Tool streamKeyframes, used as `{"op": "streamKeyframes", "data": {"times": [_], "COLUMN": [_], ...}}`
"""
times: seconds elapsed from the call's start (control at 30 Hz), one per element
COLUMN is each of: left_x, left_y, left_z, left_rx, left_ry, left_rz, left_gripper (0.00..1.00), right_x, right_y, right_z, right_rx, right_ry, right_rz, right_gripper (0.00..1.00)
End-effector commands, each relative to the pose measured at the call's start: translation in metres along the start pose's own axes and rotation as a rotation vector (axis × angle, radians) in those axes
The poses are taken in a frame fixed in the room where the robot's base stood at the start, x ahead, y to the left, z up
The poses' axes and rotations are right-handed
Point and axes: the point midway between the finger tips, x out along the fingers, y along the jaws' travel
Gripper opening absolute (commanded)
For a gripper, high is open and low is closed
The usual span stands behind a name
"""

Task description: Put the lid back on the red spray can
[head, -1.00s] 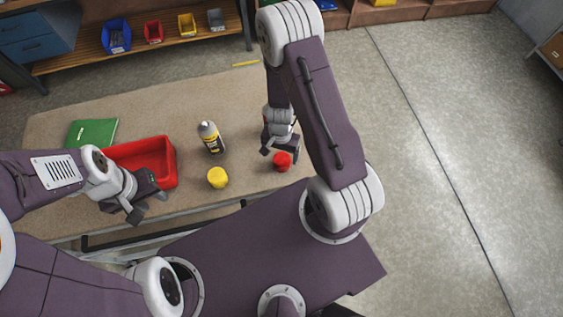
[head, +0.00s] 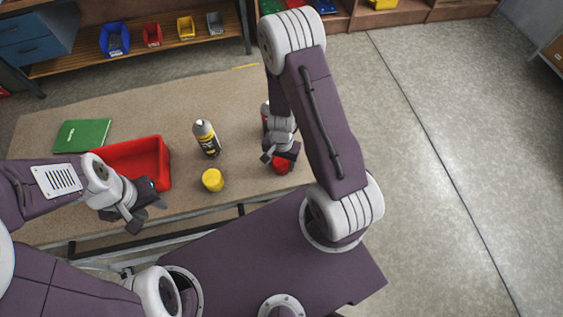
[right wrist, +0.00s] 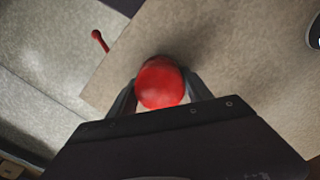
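The red lid (head: 281,167) stands near the table's front right edge, partly covered by my right gripper (head: 281,157). In the right wrist view the red lid (right wrist: 161,84) sits between the two fingers of my right gripper (right wrist: 161,82), which look spread around it; contact is not clear. A narrow red strip (head: 264,113) shows behind my right wrist in the head view; it may be the red spray can, mostly hidden. My left gripper (head: 148,213) is open and empty in front of the red bin.
A spray can with a dark and yellow label (head: 207,139) stands mid-table, with a yellow lid (head: 213,180) in front of it. A red bin (head: 158,150) and a green book (head: 82,135) are at the left. The table's middle back is clear.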

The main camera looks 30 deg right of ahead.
Motion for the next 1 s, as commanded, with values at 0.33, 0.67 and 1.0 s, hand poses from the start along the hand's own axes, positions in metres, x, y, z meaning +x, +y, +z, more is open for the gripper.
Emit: {"op": "streamKeyframes", "data": {"times": [0.33,0.67,1.0], "left_x": [-0.008,-0.091,-0.149], "left_y": [0.0,0.002,0.003], "left_z": [-0.001,-0.009,-0.016], "left_rx": [0.0,0.0,0.0], "left_ry": [0.0,0.0,0.001], "left_rz": [0.0,0.0,0.0], "left_gripper": [0.36,0.36,0.36], "right_x": [-0.007,-0.092,-0.161], "right_y": [0.0,0.0,-0.001], "right_z": [0.0,0.0,0.0], "right_rx": [0.0,-0.001,-0.003], "right_ry": [0.0,0.0,-0.001], "right_rz": [0.0,0.0,-0.007], "right_gripper": [0.21,0.21,0.21]}}
